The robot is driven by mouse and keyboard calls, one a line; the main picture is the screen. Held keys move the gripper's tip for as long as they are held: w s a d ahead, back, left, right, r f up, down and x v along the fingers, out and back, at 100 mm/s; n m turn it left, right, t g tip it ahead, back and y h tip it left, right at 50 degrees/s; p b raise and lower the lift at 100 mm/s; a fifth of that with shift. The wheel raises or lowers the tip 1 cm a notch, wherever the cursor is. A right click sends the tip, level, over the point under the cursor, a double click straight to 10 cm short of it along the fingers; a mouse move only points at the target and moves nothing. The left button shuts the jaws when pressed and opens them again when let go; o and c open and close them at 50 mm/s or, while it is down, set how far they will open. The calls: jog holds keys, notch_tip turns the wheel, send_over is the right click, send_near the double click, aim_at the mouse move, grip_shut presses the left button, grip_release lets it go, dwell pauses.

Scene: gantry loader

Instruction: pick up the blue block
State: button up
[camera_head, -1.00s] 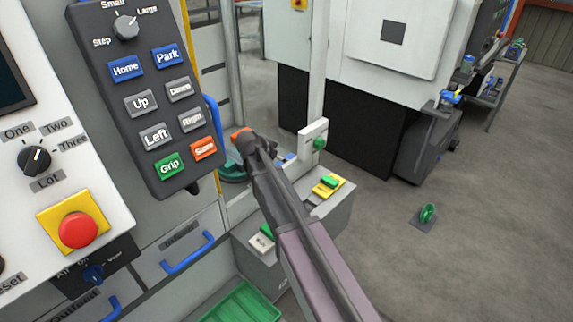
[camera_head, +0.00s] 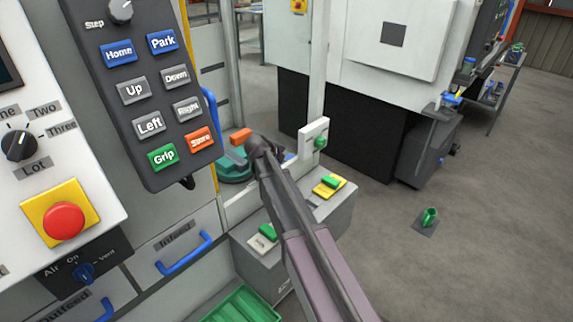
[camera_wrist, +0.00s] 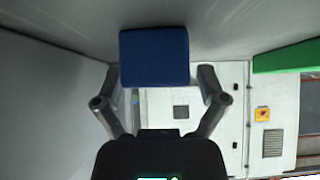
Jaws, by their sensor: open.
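The blue block (camera_wrist: 154,57) is at the top middle of the wrist view, with one flat face toward the camera. My gripper (camera_wrist: 160,76) is open, with one finger on each side of the block's lower part in the picture. A narrow gap shows on each side, and no contact is visible. I cannot tell how deep the block lies between the fingers. In the head view my arm reaches toward the grey bench, and I cannot make out the gripper or the block clearly there.
A button pendant (camera_head: 150,90) and a red stop button (camera_head: 64,222) stand close on the left. A white post with a green button (camera_head: 320,142) is just right of my arm. A green tray (camera_head: 245,303) lies below. Floor (camera_head: 480,240) at right is mostly open.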

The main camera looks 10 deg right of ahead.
jog(key=c, duration=1.3)
jog(key=shift+o, duration=0.2)
jog(key=shift+r, duration=0.1)
notch_tip(320, 180, up, 10)
jog(key=p, duration=1)
